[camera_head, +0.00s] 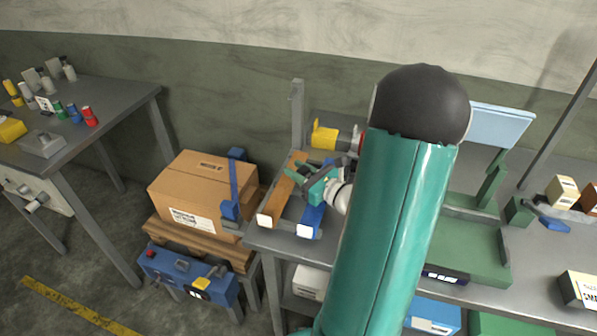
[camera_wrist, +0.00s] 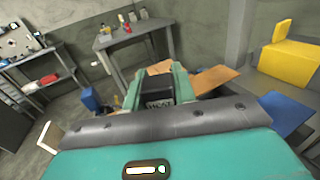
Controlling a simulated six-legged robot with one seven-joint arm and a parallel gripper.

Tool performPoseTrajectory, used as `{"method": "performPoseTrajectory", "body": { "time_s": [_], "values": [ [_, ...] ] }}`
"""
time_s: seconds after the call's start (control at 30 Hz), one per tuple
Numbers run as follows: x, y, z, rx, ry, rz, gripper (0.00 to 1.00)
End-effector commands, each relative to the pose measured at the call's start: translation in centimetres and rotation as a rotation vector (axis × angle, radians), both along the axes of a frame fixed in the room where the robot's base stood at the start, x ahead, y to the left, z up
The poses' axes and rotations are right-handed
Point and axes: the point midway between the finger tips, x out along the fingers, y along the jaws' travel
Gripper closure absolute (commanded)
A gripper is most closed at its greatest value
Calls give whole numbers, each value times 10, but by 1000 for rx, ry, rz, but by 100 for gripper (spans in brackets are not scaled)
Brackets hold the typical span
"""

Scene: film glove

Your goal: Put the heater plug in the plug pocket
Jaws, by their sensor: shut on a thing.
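My gripper (camera_head: 311,181) is over the left end of the grey bench, above a brown bar and a blue bar. In the wrist view its teal fingers (camera_wrist: 158,82) are shut on a dark block with a pale lettered label (camera_wrist: 160,103), which seems to be the heater plug. The plug is held clear of the floor; in the head view it is too small and covered to make out. I cannot tell which thing is the plug pocket. The brown bar (camera_head: 283,190) and the blue bar (camera_head: 312,214) have white front ends.
A yellow block (camera_head: 324,137) and a grey post (camera_head: 297,115) stand behind my gripper. A cardboard box (camera_head: 200,188) on a wooden pallet is left of the bench. A green stand (camera_head: 462,249) is on the right. A table with bottles (camera_head: 122,95) is far left.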

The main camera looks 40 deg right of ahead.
Motion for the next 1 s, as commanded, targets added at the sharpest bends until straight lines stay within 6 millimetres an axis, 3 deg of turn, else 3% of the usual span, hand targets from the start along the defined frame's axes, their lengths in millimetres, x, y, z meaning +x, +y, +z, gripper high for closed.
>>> {"method": "performPoseTrajectory", "body": {
  "time_s": [0.43, 0.47, 0.53, 0.93, 1.0],
  "values": [
    [0, 0, -7, 0, -1, 1, 96],
    [0, 0, -7, -1, -2, 1, 67],
    [0, 0, -7, -1, -1, 1, 54],
    [-1, 0, -3, -1, -1, 0, 52],
    [-10, -1, -4, 0, 0, -1, 52]
  ]
}}
